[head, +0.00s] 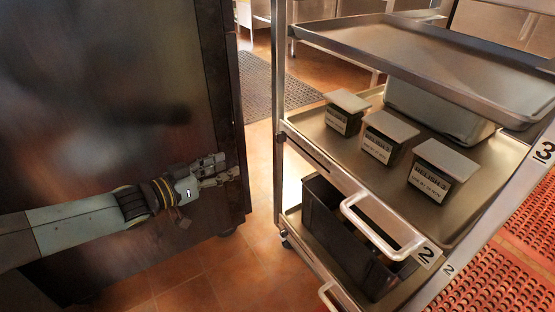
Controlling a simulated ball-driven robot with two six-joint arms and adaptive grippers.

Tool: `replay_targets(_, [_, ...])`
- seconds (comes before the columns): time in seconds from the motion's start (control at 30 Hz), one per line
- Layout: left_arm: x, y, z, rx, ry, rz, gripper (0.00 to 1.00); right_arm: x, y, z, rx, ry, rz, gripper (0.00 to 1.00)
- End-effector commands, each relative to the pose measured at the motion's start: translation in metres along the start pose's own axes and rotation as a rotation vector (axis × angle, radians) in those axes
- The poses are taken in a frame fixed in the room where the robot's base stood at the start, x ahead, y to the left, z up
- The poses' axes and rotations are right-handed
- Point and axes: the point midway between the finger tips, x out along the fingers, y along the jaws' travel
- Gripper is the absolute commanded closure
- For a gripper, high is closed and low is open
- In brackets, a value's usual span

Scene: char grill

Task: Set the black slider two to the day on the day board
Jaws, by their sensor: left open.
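My left gripper (232,174) reaches in from the left, in front of the dark cabinet side. It is open and empty, pointing right toward the gap before the cart. No day board can be made out in this view. I cannot tell which part is black slider two; a dark strip (306,147) runs along the left edge of the cart's middle shelf, near the handle marked 2 (425,253). The gripper is apart from the cart. My right gripper is not in view.
The metal cart (281,90) stands at the right. Its middle shelf holds three small lidded boxes with labels (345,112), (388,138), (440,170) and a metal pan (440,108). A black bin (335,235) sits on the lower shelf. Tiled floor (262,160) lies between cabinet (150,80) and cart.

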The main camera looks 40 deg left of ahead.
Motion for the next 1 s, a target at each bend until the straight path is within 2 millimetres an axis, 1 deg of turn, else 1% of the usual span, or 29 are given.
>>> replay_targets(0.03, [0.012,-0.001,0.007,0.027,0.038,0.058,0.58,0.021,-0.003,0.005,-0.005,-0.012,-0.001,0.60])
replay_targets(0.1, [0.023,0.002,-0.009,0.056,0.088,0.124,0.58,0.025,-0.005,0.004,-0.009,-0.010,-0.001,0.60])
replay_targets(0.13, [0.027,0.004,-0.013,0.067,0.103,0.145,0.58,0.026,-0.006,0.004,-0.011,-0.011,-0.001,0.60])
replay_targets(0.33, [0.038,0.006,-0.030,0.113,0.146,0.210,0.58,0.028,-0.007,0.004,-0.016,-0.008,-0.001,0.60])
replay_targets(0.47, [0.046,0.009,-0.035,0.117,0.152,0.215,0.58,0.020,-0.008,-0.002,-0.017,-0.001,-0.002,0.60])
replay_targets(0.57, [0.057,0.011,-0.037,0.118,0.153,0.215,0.58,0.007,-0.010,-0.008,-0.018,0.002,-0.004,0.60])
replay_targets(0.63, [0.068,0.013,-0.037,0.118,0.153,0.212,0.58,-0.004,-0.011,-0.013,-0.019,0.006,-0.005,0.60])
replay_targets(0.8, [0.104,0.021,-0.041,0.117,0.152,0.212,0.58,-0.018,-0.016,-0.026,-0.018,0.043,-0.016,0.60])
replay_targets(0.9, [0.120,0.025,-0.044,0.116,0.152,0.210,0.58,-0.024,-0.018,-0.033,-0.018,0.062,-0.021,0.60])
replay_targets(1.0, [0.133,0.028,-0.046,0.116,0.151,0.211,0.58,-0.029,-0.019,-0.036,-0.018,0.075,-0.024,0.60])
